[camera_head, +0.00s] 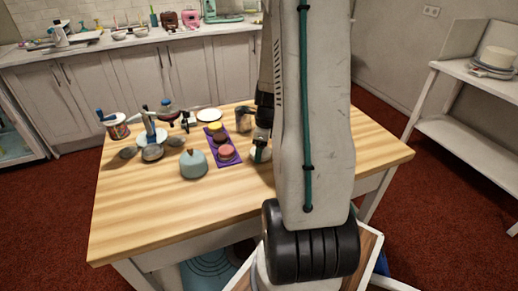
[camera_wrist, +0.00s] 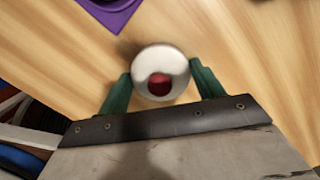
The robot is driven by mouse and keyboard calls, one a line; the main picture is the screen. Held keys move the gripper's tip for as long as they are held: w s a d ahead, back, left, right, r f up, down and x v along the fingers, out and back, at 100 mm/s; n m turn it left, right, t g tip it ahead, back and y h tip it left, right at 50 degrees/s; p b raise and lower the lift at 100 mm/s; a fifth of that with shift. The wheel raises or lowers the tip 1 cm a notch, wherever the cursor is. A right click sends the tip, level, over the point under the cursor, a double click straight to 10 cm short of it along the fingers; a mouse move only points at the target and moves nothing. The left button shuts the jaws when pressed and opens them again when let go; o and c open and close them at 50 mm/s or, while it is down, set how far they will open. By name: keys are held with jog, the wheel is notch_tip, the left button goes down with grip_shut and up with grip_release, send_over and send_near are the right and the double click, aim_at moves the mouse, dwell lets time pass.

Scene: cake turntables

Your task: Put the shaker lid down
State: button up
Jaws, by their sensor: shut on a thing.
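The shaker lid (camera_wrist: 160,72) shows in the wrist view as a round, pale, shiny piece with a dark red spot near its middle. My gripper (camera_wrist: 160,85) is shut on it, with one teal finger at each side. In the head view my gripper (camera_head: 260,151) is over the right part of the wooden table, partly behind my arm, with a pale piece at its fingers. A soft shadow lies beside the lid on the wood. I cannot tell whether the lid touches the tabletop.
A purple mat (camera_head: 226,160) with round cakes lies left of my gripper. A grey metal vessel (camera_head: 243,120) stands behind. A pale blue domed pot (camera_head: 193,164) and several utensils stand further left. The table's (camera_head: 165,215) front is clear. White shelves (camera_head: 470,125) stand at right.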

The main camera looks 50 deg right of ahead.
jog(key=shift+f, duration=0.3)
jog(key=o, duration=0.9)
jog(key=shift+f, duration=0.15)
jog(key=shift+o, duration=0.2)
